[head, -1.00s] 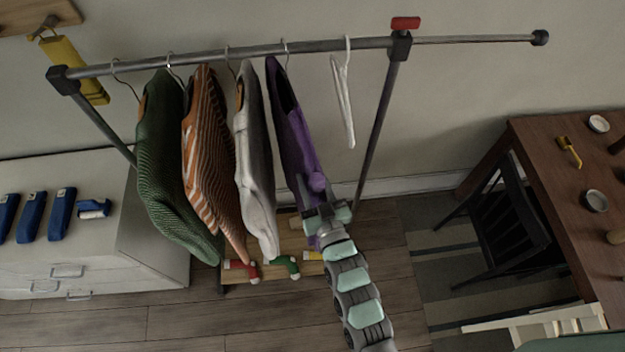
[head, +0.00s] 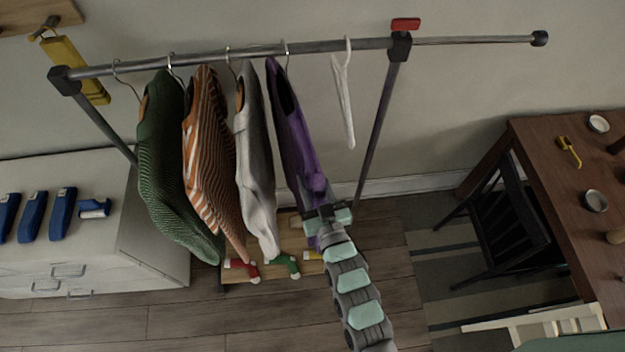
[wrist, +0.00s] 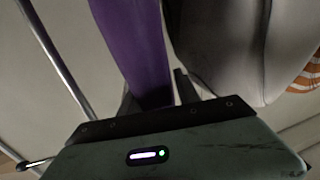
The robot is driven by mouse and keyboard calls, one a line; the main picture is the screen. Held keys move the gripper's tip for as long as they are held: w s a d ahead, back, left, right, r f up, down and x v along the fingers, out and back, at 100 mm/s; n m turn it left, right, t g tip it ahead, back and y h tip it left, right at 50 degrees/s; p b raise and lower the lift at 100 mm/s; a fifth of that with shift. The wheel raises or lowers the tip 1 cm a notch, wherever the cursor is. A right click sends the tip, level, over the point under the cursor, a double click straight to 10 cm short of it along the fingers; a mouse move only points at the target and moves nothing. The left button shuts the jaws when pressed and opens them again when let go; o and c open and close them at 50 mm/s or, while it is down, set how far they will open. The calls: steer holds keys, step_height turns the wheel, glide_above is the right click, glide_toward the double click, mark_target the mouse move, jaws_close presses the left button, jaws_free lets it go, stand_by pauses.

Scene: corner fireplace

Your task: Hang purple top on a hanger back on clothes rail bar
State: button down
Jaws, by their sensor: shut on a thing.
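The purple top (head: 296,134) hangs below the clothes rail bar (head: 230,57), between the white top and the empty white hanger. Its hanger hook (head: 287,52) shows at the bar; whether the bar bears its weight I cannot tell. My gripper (head: 321,205) is at the lower right side of the purple top and is shut on its fabric. In the wrist view the purple fabric (wrist: 135,45) runs down between my gripper's fingers (wrist: 157,97). The exact grip is partly hidden by my gripper's body.
Green (head: 165,165), orange striped (head: 208,150) and white (head: 254,165) tops hang to the left. An empty white hanger (head: 343,100) hangs to the right, before the rail's post (head: 380,125). A white dresser (head: 90,245) stands left; a table (head: 560,180) and black chair (head: 500,225) stand right.

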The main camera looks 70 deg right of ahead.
steer(key=c, duration=0.8)
jaws_free()
steer(key=shift+s+a, duration=0.3)
steer(key=b+v, duration=0.1)
steer(key=v, duration=0.9)
steer(key=shift+w, duration=0.15)
